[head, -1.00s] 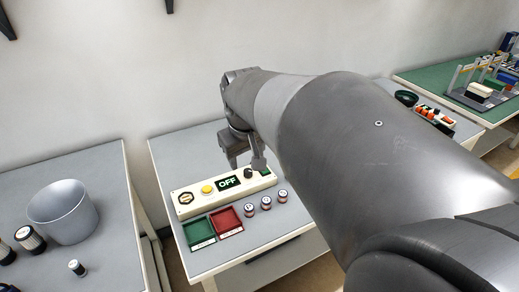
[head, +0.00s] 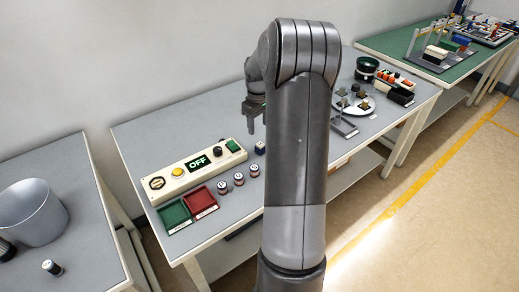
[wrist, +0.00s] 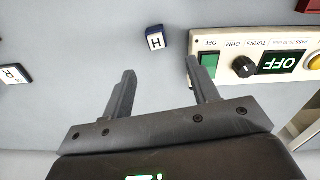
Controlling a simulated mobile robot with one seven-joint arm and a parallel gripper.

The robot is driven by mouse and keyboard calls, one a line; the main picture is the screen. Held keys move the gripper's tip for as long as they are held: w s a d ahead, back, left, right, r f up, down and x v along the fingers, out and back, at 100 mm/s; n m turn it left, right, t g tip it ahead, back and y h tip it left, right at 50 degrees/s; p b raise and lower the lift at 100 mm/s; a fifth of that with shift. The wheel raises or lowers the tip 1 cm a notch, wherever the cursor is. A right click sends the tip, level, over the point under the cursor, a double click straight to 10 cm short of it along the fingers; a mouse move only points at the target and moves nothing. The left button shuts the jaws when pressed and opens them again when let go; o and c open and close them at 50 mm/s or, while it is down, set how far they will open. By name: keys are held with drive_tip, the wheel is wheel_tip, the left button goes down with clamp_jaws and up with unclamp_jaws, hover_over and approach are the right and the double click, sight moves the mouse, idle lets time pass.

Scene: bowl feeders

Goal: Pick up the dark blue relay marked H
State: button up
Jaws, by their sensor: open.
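The dark blue relay (wrist: 155,38) has a white face with the letter H, upside down in the wrist view. It lies on the grey tabletop just beyond my fingertips, between their lines. In the head view the small blue relay (head: 260,148) sits right of the control panel's end, partly beside my arm. My gripper (wrist: 160,70) is open and empty, apart from the relay. In the head view my gripper (head: 252,122) hangs above the table, behind the relay.
The control panel (head: 197,172) reads OFF; its green button (wrist: 209,62) is close to one finger. A block marked R (wrist: 14,75) lies at left in the wrist view. Green (head: 173,213) and red trays (head: 201,200) and several small cylinders (head: 224,187) stand in front of the panel.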

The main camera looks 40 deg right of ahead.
sight(260, 144)
drive_tip(key=shift+d+f, duration=0.3)
drive_tip(key=shift+f, duration=0.15)
wheel_tip(260, 144, down, 11)
drive_tip(key=shift+s+r, duration=0.1)
drive_tip(key=shift+r, duration=0.1)
drive_tip(key=shift+c, duration=0.5)
drive_tip(key=c, duration=1)
drive_tip(key=shift+o, duration=0.2)
drive_tip(key=shift+r, duration=0.1)
